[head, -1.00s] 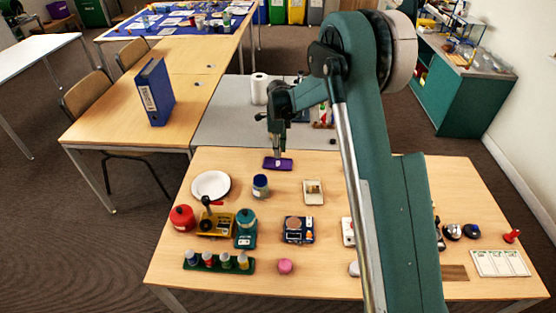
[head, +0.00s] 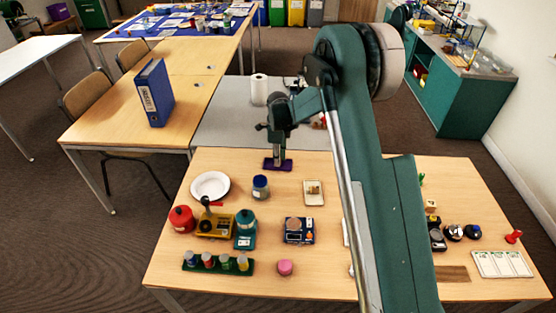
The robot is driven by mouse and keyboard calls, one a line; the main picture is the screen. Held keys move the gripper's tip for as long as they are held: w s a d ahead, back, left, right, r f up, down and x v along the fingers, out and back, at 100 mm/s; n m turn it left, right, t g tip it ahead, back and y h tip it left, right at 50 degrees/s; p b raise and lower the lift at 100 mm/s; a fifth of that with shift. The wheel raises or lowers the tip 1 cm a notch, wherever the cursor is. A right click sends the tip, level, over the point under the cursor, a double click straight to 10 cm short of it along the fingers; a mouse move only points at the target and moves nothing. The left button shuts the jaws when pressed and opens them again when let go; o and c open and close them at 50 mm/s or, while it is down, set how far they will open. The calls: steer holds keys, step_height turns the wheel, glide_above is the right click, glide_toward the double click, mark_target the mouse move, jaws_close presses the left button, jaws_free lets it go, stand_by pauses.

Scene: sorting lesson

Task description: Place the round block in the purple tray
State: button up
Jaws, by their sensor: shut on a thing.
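The purple tray (head: 268,166) lies near the far edge of the wooden table, in the head view. My gripper (head: 279,160) points down over the tray, with its fingertips low at the tray and covering part of it. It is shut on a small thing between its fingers. That thing is hidden or too small to make out, so I cannot tell if it is the round block. A round pink piece (head: 285,267) lies at the table's front middle, apart from my gripper.
A white plate (head: 210,186), a blue-lidded jar (head: 261,186) and a small cream tray (head: 313,192) stand nearer than the purple tray. A scale (head: 299,230) and a rack of bottles (head: 217,263) are in front. My arm hides the table's right middle.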

steer(key=shift+f, duration=0.15)
steer(key=o, duration=0.7)
step_height(320, 180, up, 12)
steer(key=shift+r+p, duration=0.2)
steer(key=shift+p, duration=0.7)
stand_by(0.6)
